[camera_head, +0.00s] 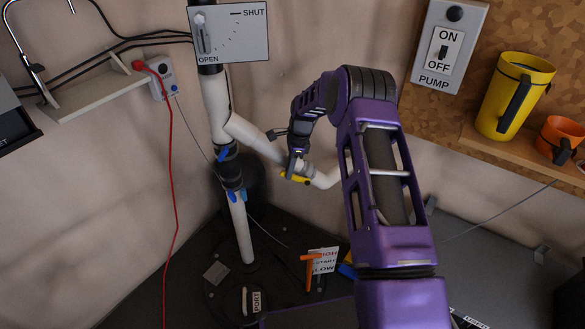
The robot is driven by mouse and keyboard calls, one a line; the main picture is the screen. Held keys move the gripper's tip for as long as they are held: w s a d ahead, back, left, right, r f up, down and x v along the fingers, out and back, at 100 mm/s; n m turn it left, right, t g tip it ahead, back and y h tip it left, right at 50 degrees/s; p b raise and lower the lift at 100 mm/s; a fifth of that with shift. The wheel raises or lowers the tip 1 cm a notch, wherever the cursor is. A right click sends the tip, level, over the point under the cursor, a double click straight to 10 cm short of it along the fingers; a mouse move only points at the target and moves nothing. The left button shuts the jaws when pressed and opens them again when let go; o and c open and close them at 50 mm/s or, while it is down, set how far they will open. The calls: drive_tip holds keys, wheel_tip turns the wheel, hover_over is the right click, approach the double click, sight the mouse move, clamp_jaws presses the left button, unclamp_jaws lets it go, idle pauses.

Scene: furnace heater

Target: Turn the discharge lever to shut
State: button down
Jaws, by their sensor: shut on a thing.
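A small yellow lever (293,178) sits on the white side pipe (262,146) that slants down to the right from the upright white pipe. My gripper (296,172) reaches down to it from above and is shut on it, with the fingertips partly hiding it. I take this to be the discharge lever, but no label shows on it. A grey panel (244,38) at the top reads SHUT at upper right and OPEN at lower left. A pale lever (202,35) on that panel's left side stands beside OPEN, well apart from my gripper.
A pump switch (441,50) hangs on the wall at upper right. A yellow mug (513,95) and an orange cup (561,137) stand on the right shelf. An orange handle (310,262) stands low in the middle. A red cable (172,190) hangs at left.

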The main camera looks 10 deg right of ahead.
drive_tip(key=shift+a+f+h+b, duration=0.5)
drive_tip(key=shift+f+h, duration=0.25)
drive_tip(key=shift+h, duration=0.35)
drive_tip(key=c, duration=1.2)
unclamp_jaws()
drive_tip(key=shift+o, duration=0.2)
drive_tip(key=shift+r, duration=0.1)
wheel_tip(320, 180, up, 17)
drive_tip(key=p, duration=0.2)
drive_tip(key=shift+r, duration=0.2)
